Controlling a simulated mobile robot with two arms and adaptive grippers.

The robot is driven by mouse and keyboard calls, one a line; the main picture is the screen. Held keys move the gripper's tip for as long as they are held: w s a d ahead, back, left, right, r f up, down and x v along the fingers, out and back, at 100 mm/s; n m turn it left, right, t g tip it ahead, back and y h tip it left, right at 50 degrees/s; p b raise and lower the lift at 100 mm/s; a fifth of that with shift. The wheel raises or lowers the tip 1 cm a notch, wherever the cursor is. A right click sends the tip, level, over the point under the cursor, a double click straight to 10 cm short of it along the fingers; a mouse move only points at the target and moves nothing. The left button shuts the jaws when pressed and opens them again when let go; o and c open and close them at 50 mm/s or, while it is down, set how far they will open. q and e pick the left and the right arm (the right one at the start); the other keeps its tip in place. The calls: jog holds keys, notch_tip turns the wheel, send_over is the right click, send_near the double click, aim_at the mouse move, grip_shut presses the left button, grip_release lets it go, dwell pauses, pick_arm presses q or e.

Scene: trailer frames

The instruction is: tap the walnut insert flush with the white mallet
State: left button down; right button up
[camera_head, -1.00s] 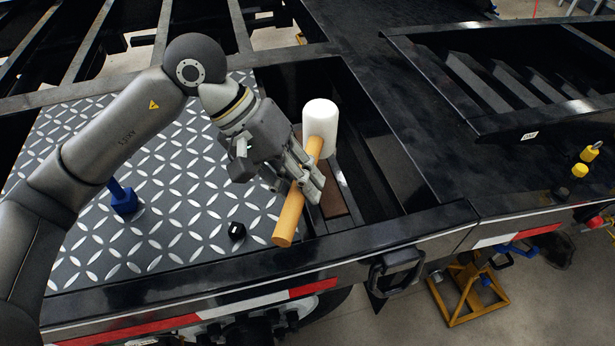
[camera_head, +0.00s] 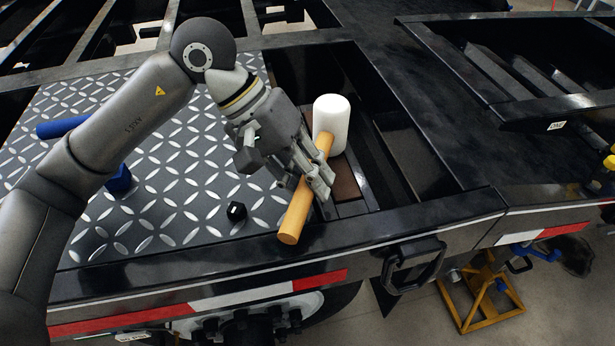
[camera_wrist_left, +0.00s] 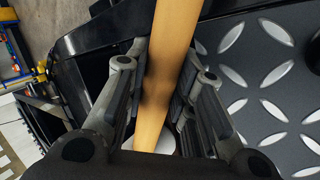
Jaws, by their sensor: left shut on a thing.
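The white mallet (camera_head: 331,122) has a white cylindrical head and a wooden handle. My left gripper (camera_head: 318,182) is shut on the handle, with the handle's free end toward the front edge of the trailer. The mallet head is over the recess beyond the gripper. In the left wrist view the handle (camera_wrist_left: 168,60) runs between the two fingers, and a bit of the white head shows at the bottom. The walnut insert (camera_head: 346,181) is a brown piece in the recess beside the mallet, partly hidden by the mallet and gripper. My right gripper is out of view.
Diamond plate (camera_head: 180,210) covers the deck on the left. A small black nut-like piece (camera_head: 236,211) and a blue object (camera_head: 119,179) rest on it. A black frame rail (camera_head: 440,213) with a handle (camera_head: 413,262) borders the front. Open slots lie right of the insert.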

pick_arm(q)
jog(key=shift+f+b, duration=0.25)
jog(key=shift+b, duration=0.05)
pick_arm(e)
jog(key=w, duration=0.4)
pick_arm(q)
jog(key=shift+r+p, duration=0.3)
jog(key=shift+r, duration=0.2)
notch_tip(320, 180, up, 3)
jog(key=shift+f+p, duration=0.15)
jog(key=shift+p, duration=0.35)
jog(key=shift+r, duration=0.8)
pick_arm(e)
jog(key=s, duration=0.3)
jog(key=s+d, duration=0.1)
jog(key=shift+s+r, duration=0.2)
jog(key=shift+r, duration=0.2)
pick_arm(q)
jog(key=shift+r+p, duration=0.1)
jog(key=shift+p, duration=0.2)
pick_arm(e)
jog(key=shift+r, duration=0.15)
